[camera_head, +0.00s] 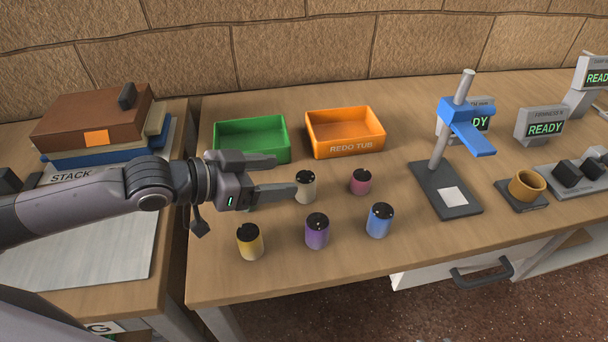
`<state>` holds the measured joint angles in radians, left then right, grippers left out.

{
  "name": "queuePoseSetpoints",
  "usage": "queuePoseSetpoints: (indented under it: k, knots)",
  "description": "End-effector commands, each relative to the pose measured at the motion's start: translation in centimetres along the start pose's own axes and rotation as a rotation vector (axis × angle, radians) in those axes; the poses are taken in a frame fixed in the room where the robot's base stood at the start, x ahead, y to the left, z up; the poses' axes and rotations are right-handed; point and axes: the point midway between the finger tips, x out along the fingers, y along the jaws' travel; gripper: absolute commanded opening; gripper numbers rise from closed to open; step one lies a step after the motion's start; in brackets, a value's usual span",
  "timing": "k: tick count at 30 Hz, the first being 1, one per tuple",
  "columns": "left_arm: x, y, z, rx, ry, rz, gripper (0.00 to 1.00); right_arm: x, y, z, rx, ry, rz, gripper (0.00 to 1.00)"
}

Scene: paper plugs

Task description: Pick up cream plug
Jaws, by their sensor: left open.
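The cream plug (306,189) is a small upright cylinder with a dark top, standing on the wooden table in front of the green and orange tubs. My left gripper (286,177) comes in from the left, its two fingers pointing right and spread apart. The fingertips are just left of the cream plug; one finger lies behind and the other reaches close to its left side. I cannot tell whether it touches. The jaws hold nothing that I can see. My right gripper does not show.
A pink plug (360,182), blue plug (379,221), purple plug (317,232) and yellow plug (250,243) stand nearby. Behind are a green tub (252,154) and an orange tub (350,145). A stand with a blue arm (467,126) is at right.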

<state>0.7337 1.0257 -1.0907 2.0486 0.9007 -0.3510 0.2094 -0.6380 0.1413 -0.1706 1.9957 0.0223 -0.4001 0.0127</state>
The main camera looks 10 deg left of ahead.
Motion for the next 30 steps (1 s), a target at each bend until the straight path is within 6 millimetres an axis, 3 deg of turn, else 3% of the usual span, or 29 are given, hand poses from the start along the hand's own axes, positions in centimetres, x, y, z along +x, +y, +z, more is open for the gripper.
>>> queuePoseSetpoints:
  k: [18, 28, 29, 30]
  knots:
    - [6.1, 0.3, 0.3, 0.001, 0.001, 0.001, 0.7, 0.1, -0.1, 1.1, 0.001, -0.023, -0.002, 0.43]
    - [6.7, 0.3, 0.4, 0.002, -0.001, 0.0, 0.7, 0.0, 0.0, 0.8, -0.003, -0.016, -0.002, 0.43]
    - [6.7, 0.3, 0.4, 0.002, -0.001, 0.0, 0.67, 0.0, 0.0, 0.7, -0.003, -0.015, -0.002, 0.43]
    - [6.7, 0.3, 0.4, 0.002, -0.001, 0.0, 0.54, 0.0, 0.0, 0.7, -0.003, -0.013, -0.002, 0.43]
